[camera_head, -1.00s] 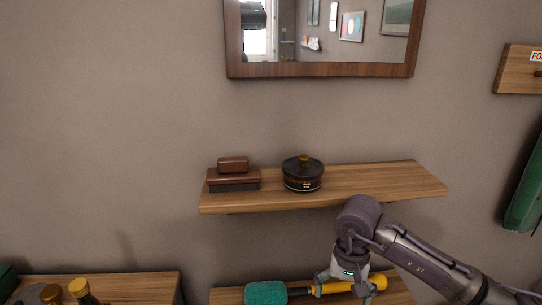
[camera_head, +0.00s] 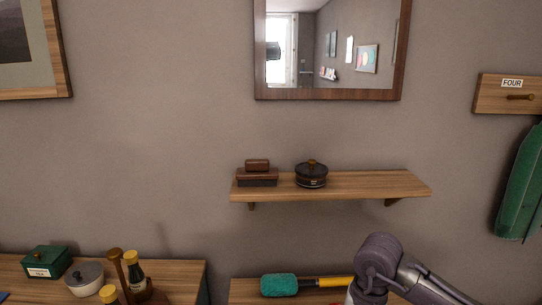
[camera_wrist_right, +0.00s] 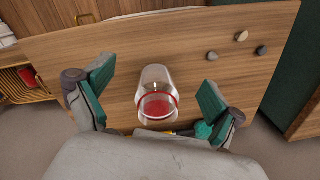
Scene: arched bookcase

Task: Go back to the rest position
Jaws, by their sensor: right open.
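My right gripper (camera_wrist_right: 157,78) shows in the right wrist view with its two green-padded fingers spread apart and nothing held between them. A clear glass jar with a red band (camera_wrist_right: 157,95) stands beyond the fingers on a wooden surface. In the head view only my right arm's link shows at the bottom, and its gripper is below the frame. A brush with a teal head (camera_head: 279,285) and a yellow handle lies on the lower wooden surface (camera_head: 243,290), its right end hidden by my arm. My left gripper is not in view.
A wall shelf (camera_head: 370,185) holds a brown box (camera_head: 257,177) and a dark lidded pot (camera_head: 311,177). Small stones (camera_wrist_right: 241,36) lie right of the jar.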

